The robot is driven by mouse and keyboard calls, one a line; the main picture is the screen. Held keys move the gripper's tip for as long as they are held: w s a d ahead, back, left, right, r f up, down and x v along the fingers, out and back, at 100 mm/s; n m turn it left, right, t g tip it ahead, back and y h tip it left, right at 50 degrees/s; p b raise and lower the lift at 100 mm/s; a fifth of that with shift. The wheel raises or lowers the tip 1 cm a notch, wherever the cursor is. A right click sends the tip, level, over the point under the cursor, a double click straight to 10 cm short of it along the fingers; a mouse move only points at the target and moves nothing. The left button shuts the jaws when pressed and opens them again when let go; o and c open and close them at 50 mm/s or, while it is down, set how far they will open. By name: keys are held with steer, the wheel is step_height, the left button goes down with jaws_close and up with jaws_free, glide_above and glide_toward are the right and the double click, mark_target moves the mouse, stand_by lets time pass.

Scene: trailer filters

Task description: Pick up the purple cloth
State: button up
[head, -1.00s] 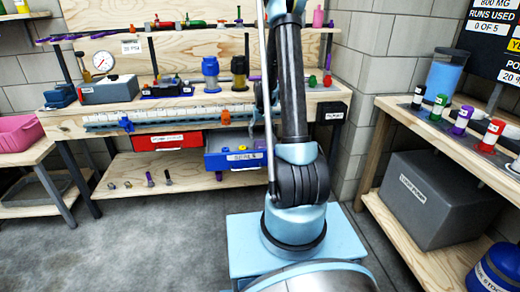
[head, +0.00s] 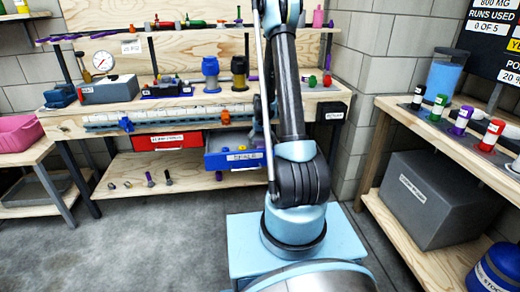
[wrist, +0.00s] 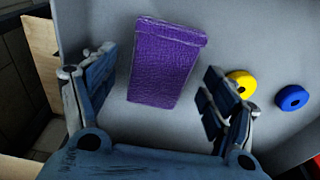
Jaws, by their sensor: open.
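The purple cloth (wrist: 166,64) shows in the wrist view as a folded, textured rectangle lying flat on a grey surface, slightly tilted. My gripper (wrist: 159,72) is open, with one finger to the left of the cloth and the other to its right. Neither finger visibly holds the cloth, and their height above it is hard to judge. In the head view my arm reaches to the open blue drawer (head: 224,162) under the workbench, and my gripper is mostly hidden behind the arm there.
A red drawer (head: 166,140) is beside the blue one. The workbench (head: 70,122) holds several fittings. A side table (head: 385,103) stands at right.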

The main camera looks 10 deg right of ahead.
mark_target(261, 145)
steer(key=c, duration=1.1)
steer(key=shift+o, duration=0.2)
step_height(261, 145, up, 10)
steer(key=o, duration=0.3)
steer(key=shift+c, duration=1.4)
steer(key=shift+s, duration=0.1)
